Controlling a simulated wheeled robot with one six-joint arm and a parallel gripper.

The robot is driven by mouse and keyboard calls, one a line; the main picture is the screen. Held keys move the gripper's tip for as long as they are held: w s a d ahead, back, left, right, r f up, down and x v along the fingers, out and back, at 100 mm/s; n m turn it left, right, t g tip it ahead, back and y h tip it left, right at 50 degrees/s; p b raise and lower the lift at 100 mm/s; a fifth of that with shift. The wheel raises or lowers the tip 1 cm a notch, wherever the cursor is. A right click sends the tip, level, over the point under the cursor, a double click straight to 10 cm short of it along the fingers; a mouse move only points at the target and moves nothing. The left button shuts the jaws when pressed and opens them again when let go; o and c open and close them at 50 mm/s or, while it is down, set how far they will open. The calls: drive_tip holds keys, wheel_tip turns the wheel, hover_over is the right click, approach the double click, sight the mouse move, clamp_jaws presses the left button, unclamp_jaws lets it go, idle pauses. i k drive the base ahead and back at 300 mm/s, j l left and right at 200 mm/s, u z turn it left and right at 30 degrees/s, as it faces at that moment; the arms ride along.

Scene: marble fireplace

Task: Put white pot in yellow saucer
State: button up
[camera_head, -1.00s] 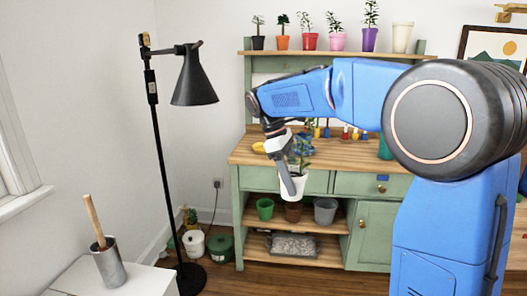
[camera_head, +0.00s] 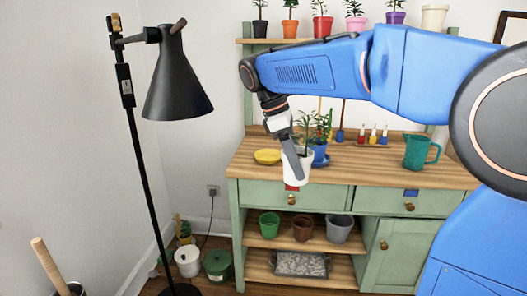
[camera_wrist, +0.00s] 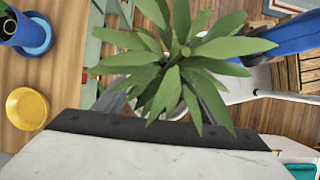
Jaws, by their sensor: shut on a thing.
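The white pot (camera_head: 297,168) holds a leafy green plant, whose leaves (camera_wrist: 178,60) fill the middle of the wrist view and hide most of the pot. My gripper (camera_head: 296,168) is shut on the white pot and holds it upright in front of the bench's front edge. The yellow saucer (camera_head: 267,157) lies on the wooden benchtop, left of and behind the pot. It also shows in the wrist view at the left edge (camera_wrist: 27,109), apart from the pot, and it looks empty.
A blue pot (camera_head: 319,153) with a plant stands on a blue saucer, right of the yellow saucer. A teal watering can (camera_head: 420,152) stands farther right on the benchtop (camera_head: 375,170). A black floor lamp (camera_head: 177,88) stands at left. Potted plants line the shelf above.

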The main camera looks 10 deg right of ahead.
sight(268, 159)
drive_tip(key=i, duration=1.2)
